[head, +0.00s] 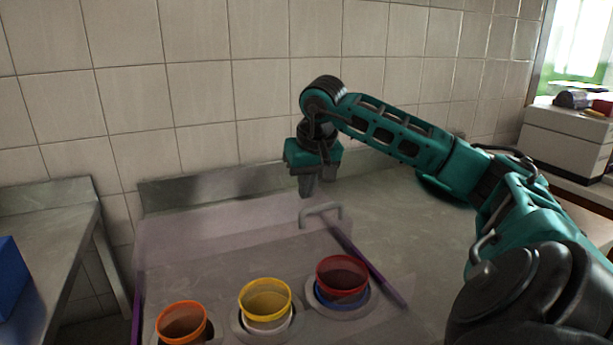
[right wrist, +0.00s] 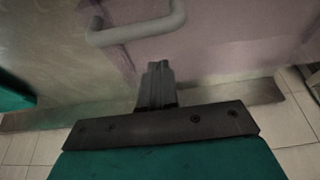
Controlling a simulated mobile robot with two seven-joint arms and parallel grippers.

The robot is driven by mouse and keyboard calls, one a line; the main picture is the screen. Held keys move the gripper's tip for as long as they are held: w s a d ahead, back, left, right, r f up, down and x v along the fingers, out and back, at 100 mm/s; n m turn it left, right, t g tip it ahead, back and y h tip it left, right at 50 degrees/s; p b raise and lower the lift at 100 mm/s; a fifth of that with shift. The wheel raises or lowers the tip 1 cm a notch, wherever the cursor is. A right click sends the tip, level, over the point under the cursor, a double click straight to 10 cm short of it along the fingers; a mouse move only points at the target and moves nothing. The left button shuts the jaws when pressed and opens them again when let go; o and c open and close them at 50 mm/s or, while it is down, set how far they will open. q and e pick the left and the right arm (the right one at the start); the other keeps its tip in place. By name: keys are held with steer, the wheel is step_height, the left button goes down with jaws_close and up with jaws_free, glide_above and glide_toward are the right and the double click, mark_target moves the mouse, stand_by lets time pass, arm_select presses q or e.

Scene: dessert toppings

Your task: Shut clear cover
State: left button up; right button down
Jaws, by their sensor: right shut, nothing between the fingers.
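The clear cover (head: 225,220) is a see-through, pink-tinted panel behind the topping cups, apparently raised. A grey bar handle (head: 320,213) is at its upper right. In the right wrist view the cover (right wrist: 220,45) fills much of the upper part, with the handle (right wrist: 140,30) at the top. My right gripper (head: 306,192) is shut and empty, pointing down just above and left of the handle in the head view. Its fingers (right wrist: 157,70) look apart from the handle in the right wrist view. I cannot tell the cover's exact tilt. My left gripper is out of view.
An orange cup (head: 182,322), a yellow cup (head: 265,300) and a dark red cup (head: 342,275) sit in holes in front. Purple edging (head: 370,268) runs along the right side. A tiled wall (head: 200,95) stands close behind. A blue box (head: 10,278) is at far left.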

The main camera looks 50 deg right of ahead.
steer(key=shift+s+a+f+b, duration=0.2)
steer(key=shift+s+a+b, duration=0.1)
steer(key=shift+s+b, duration=0.15)
steer(key=shift+s+a+f+b, duration=0.15)
steer(key=shift+s+a+b, duration=0.15)
steer(key=shift+s, duration=0.25)
steer(key=shift+s+a+r, duration=0.1)
steer(key=shift+s, duration=0.05)
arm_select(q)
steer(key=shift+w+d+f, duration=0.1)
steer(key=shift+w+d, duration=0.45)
